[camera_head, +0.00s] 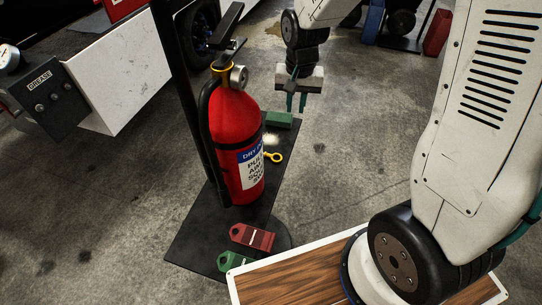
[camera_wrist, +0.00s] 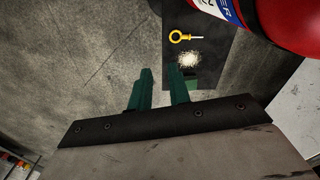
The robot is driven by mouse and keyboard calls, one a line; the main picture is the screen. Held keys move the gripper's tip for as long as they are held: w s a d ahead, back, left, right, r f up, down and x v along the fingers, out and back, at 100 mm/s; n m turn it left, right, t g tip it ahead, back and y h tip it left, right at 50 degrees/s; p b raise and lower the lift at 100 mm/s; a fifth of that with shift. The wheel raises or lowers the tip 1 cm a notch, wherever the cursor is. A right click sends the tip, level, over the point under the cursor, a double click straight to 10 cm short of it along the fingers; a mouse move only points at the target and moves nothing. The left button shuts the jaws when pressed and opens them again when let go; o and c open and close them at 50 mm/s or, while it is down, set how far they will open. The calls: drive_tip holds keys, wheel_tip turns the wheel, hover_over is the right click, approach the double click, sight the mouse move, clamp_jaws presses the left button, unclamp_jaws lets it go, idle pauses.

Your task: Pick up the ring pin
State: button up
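The ring pin (camera_head: 273,157) has a yellow ring and a thin grey shaft. It lies on the black stand (camera_head: 190,245), to the right of the red fire extinguisher (camera_head: 235,140). In the wrist view the ring pin (camera_wrist: 180,36) lies near the top centre, with its shaft pointing right. My gripper (camera_head: 296,102) has two green fingers, apart and empty. It hangs beyond the pin and a little right of it in the head view. In the wrist view my gripper (camera_wrist: 160,88) is below and left of the pin, not touching it.
A pale fuzzy patch (camera_wrist: 188,60) and a green block (camera_head: 278,120) are near the pin. Red (camera_head: 252,237) and green (camera_head: 233,261) tags are at the stand's front. A wood-topped surface (camera_head: 290,283) is in front. Concrete floor is open to the right.

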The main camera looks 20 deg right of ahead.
sight(281, 158)
drive_tip(key=w+f+m, duration=0.1)
drive_tip(key=f, duration=0.8)
drive_tip(key=w+f, duration=0.2)
drive_tip(key=f, duration=0.7)
drive_tip(key=w+a+f+m, duration=0.1)
drive_tip(key=w+f, duration=0.1)
drive_tip(key=f, duration=0.7)
drive_tip(key=shift+w+a+f+m, duration=0.1)
drive_tip(key=shift+w+f+m, duration=0.1)
drive_tip(key=shift+m, duration=0.1)
drive_tip(key=shift+r, duration=0.1)
clamp_jaws()
